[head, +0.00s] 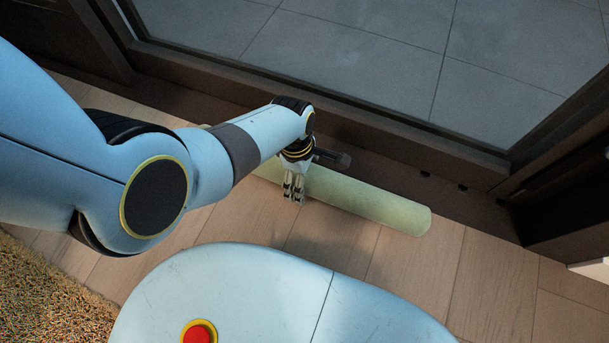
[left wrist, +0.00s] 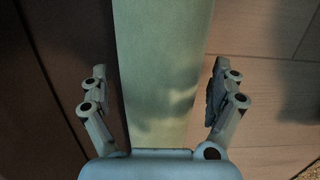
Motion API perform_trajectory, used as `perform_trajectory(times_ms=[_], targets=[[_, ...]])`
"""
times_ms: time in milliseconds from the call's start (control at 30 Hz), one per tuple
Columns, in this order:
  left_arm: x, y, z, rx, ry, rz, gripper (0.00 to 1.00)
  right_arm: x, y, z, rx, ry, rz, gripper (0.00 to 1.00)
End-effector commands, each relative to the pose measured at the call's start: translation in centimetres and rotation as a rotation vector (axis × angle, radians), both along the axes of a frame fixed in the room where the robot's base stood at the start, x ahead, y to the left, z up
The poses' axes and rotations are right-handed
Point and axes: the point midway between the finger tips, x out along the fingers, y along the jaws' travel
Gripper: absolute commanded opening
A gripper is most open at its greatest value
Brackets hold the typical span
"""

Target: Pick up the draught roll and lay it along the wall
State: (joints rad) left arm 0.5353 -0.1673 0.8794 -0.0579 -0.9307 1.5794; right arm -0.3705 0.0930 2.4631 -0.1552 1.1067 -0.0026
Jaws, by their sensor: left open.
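The draught roll (head: 370,199) is a long pale green cylinder lying on the wooden floor, close to the dark sill below the glass. Its right end is free and my left arm hides part of its left side. My left gripper (head: 293,188) is over the roll, pointing down. In the left wrist view the roll (left wrist: 163,60) runs between the two open fingers of the gripper (left wrist: 160,95), with a gap on each side. The wall side shows as a dark brown frame and sill (head: 400,140). My right gripper is not in view.
A shaggy rug (head: 45,295) lies at the lower left. A dark frame post (head: 570,200) stands at the right, past the roll's free end. Bare wooden floor (head: 490,280) is clear in front of the roll.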

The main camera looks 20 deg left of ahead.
Motion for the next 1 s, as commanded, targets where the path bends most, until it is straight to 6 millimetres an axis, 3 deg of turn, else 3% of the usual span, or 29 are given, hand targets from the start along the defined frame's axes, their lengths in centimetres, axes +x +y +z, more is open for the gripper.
perform_trajectory(times_ms=[267, 900, 1000], targets=[[0.05, -0.02, 0.01, 0.000, -0.001, 0.000, 0.92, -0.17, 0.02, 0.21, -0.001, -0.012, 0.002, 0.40], [0.04, 0.01, -0.01, 0.000, -0.001, 0.000, 0.09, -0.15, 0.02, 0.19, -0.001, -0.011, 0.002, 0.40], [0.15, -0.02, 0.04, 0.000, -0.003, 0.000, 0.09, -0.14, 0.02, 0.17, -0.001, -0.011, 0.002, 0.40]])
